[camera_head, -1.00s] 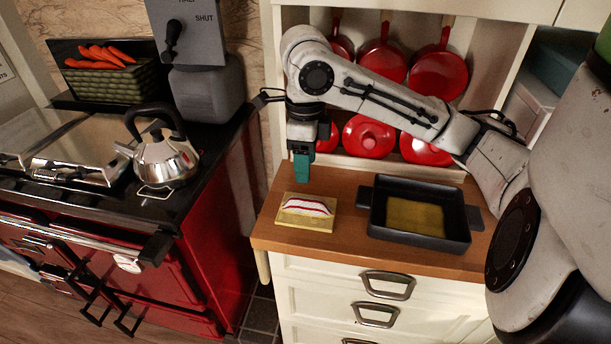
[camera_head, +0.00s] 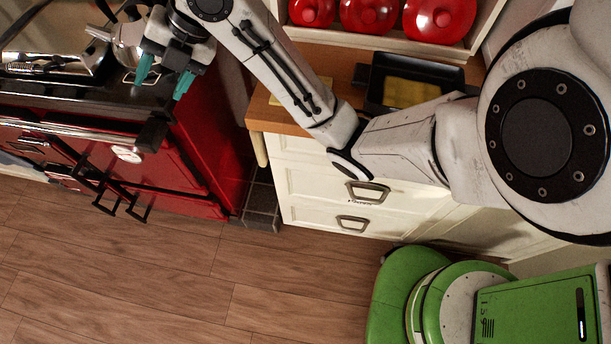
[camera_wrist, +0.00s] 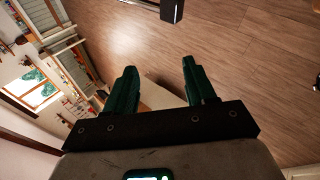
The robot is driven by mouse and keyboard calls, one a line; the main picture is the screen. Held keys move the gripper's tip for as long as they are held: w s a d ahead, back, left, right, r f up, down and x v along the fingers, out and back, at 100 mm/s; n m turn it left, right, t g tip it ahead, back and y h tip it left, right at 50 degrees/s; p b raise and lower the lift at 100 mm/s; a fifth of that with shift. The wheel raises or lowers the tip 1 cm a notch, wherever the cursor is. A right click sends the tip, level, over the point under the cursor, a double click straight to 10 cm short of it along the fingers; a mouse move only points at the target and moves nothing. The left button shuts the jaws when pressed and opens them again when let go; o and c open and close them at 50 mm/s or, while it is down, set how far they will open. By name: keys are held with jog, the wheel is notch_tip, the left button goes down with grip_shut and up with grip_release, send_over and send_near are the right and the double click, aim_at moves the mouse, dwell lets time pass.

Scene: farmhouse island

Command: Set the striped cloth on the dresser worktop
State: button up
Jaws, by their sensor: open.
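My gripper (camera_head: 164,77) is open and empty, its two teal fingers apart in front of the range cooker. In the wrist view my gripper (camera_wrist: 158,72) has nothing between its fingers, and they point out over the room and floor. The striped cloth is out of sight now, behind my arm in the head view. A yellowish sliver (camera_head: 276,101) shows beside my arm on the dresser worktop (camera_head: 262,117), where the cloth lay on a yellow square earlier.
A black roasting tin (camera_head: 374,90) with a yellow inside stands on the worktop, partly behind my arm. The red range cooker (camera_head: 205,150) is left of the dresser, with a steel kettle (camera_head: 128,40) on top. Red pots (camera_head: 368,14) fill the shelf. Wooden floor (camera_head: 180,285) is clear in front.

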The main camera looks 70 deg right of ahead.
jog(key=s+a+f+m+g, duration=0.1)
jog(key=s+a+f+m, duration=0.35)
jog(key=f+m, duration=0.35)
jog(key=s+a+f+m+g, duration=0.1)
jog(key=s+a+f+m, duration=0.35)
jog(key=f+m, duration=0.4)
jog(key=s+d+f+m+g+h, duration=0.2)
jog(key=s+f, duration=0.3)
jog(key=s, duration=0.3)
jog(key=s+d+f+m+g+h, duration=0.2)
jog(key=s+f+m, duration=0.2)
jog(key=s, duration=0.5)
notch_tip(320, 180, down, 2)
jog(key=shift+d+f+m, duration=0.1)
jog(key=shift+d+m, duration=0.25)
jog(key=shift+d, duration=0.05)
jog(key=shift+w, duration=0.1)
